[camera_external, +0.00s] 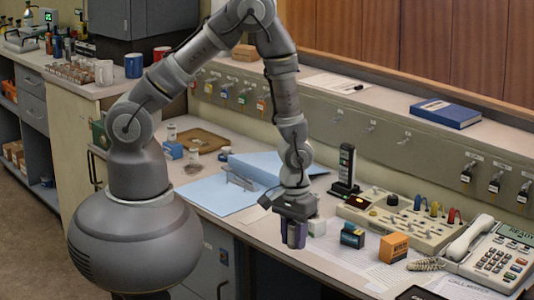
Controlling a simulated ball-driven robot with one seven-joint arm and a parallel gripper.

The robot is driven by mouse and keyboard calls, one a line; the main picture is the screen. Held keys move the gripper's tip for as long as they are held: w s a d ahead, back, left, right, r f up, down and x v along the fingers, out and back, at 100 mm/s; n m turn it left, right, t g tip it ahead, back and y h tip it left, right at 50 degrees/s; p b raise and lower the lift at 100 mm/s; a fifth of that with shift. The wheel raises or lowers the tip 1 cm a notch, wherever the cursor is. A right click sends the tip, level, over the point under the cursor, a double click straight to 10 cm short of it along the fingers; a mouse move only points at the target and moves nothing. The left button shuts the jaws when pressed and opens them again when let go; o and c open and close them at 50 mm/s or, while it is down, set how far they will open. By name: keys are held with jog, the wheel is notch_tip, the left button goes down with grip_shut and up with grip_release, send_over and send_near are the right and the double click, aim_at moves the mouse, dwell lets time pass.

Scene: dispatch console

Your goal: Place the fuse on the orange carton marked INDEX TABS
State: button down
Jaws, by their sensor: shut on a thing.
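The orange carton (393,247) stands upright on the counter, right of the middle; its lettering is too small to read. My gripper (295,236) points down near the front edge of the counter, left of the orange carton and apart from it. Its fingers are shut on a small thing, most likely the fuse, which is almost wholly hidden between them. I cannot tell whether it touches the counter.
A small white box (317,227) is right beside my gripper. Behind are a black handset (345,168) and a switch panel (405,218); a telephone (488,255) is at right.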

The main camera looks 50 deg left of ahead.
jog(key=w+d+r, duration=0.5)
jog(key=w, duration=0.4)
jog(key=b, duration=0.4)
send_over(395, 238)
jog(key=shift+f, duration=0.7)
notch_tip(395, 238, down, 4)
jog(key=shift+r+b, duration=0.15)
jog(key=shift+b, duration=1.1)
jog(key=shift+r, duration=0.15)
jog(key=c, duration=0.8)
grip_release()
